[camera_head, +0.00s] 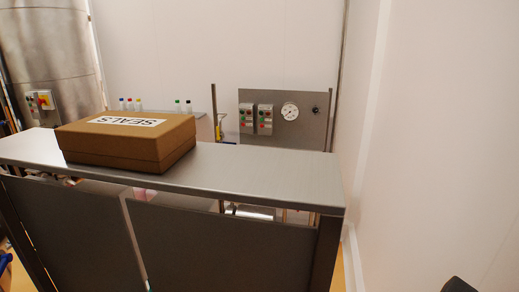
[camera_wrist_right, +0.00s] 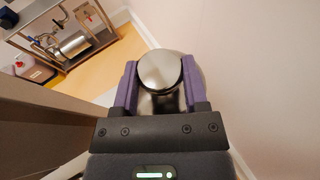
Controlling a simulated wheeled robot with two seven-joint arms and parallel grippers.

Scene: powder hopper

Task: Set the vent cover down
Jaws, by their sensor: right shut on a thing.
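My right gripper (camera_wrist_right: 160,88) shows in the right wrist view with its two purple fingers on either side of a shiny round metal knob. I take this knob to be the top of the vent cover (camera_wrist_right: 160,70), and the gripper is shut on it. A wider pale, rounded part shows behind the fingers; most of it is hidden by the knob and gripper. The held piece is in front of a pale wall, with floor visible beyond. My left gripper is not in either view.
A steel bench (camera_head: 270,177) crosses the head view, with a brown box marked SEALS (camera_head: 130,145) on its left. The bench top right of the box is bare. A control panel (camera_head: 285,115) stands behind. A white wall (camera_head: 440,120) is at right. A metal rack (camera_wrist_right: 65,35) shows upper left in the wrist view.

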